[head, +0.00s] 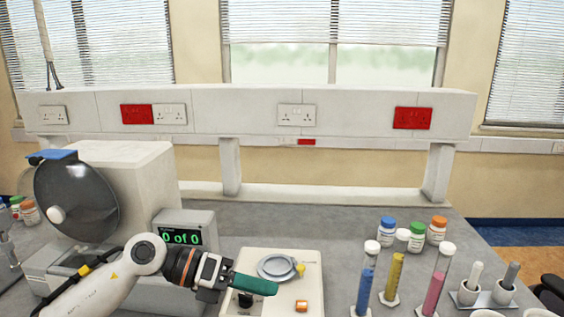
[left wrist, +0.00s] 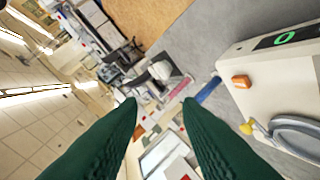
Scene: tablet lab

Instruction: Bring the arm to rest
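My left arm comes in from the left. Its gripper (head: 272,287) has green fingers and hangs over the front left part of a white, flat-topped unit (head: 258,257). In the left wrist view the two green fingers (left wrist: 158,104) stand apart with nothing between them, so the gripper is open and empty. The orange block also shows in the left wrist view (left wrist: 241,81).
At right are blue (head: 365,290), yellow (head: 394,276) and pink (head: 434,293) tubes, several capped bottles (head: 417,235) and mortars (head: 469,292).

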